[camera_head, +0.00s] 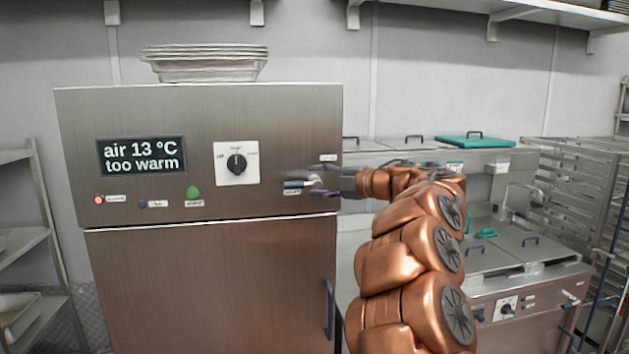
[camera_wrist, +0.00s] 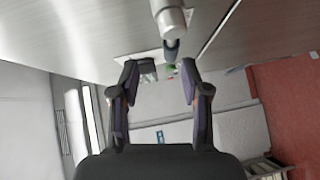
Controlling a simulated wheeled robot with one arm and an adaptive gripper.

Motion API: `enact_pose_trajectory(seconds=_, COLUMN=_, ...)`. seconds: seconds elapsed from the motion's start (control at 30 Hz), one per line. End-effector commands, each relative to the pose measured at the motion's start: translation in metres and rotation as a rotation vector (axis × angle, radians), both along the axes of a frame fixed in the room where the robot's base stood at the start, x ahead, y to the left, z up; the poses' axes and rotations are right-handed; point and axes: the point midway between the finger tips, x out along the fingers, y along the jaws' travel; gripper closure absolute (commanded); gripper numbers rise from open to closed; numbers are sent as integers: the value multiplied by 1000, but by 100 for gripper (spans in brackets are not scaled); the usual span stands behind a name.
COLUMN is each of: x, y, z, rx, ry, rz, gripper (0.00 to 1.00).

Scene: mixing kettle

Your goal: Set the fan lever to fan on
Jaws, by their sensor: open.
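The fan lever shows in the wrist view as a pale cylinder (camera_wrist: 172,20) with a dark tip (camera_wrist: 171,48). The tip lies ahead of the gap between my fingertips, slightly toward the right finger. My gripper (camera_wrist: 160,72) is open, with nothing held between its fingers. In the head view my gripper (camera_head: 318,182) is at the right part of the steel cabinet's front panel, close to the lever. There the lever is small and partly covered, so its exact position is unclear. Small labels sit above right (camera_head: 328,157) and below left (camera_head: 292,191) of it; I cannot read them surely.
The steel cabinet (camera_head: 200,270) has a display (camera_head: 141,155) reading "air 13 °C too warm", a rotary knob (camera_head: 236,163), a red light (camera_head: 98,199) and a green button (camera_head: 193,192). Trays (camera_head: 205,65) lie on top. Kettles with a teal lid (camera_head: 474,142) stand to the right.

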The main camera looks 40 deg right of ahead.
Motion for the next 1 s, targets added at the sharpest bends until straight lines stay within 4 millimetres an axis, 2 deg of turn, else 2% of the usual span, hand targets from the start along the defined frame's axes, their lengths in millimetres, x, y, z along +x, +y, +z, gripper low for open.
enact_pose_trajectory(seconds=0.1, x=-5, y=2, z=-10, rx=0, ry=24, rz=40, gripper=54)
enact_pose_trajectory(seconds=0.27, x=-2, y=5, z=-13, rx=0, ry=32, rz=49, gripper=54)
enact_pose_trajectory(seconds=1.0, x=62, y=32, z=-22, rx=-2, ry=29, rz=48, gripper=54)
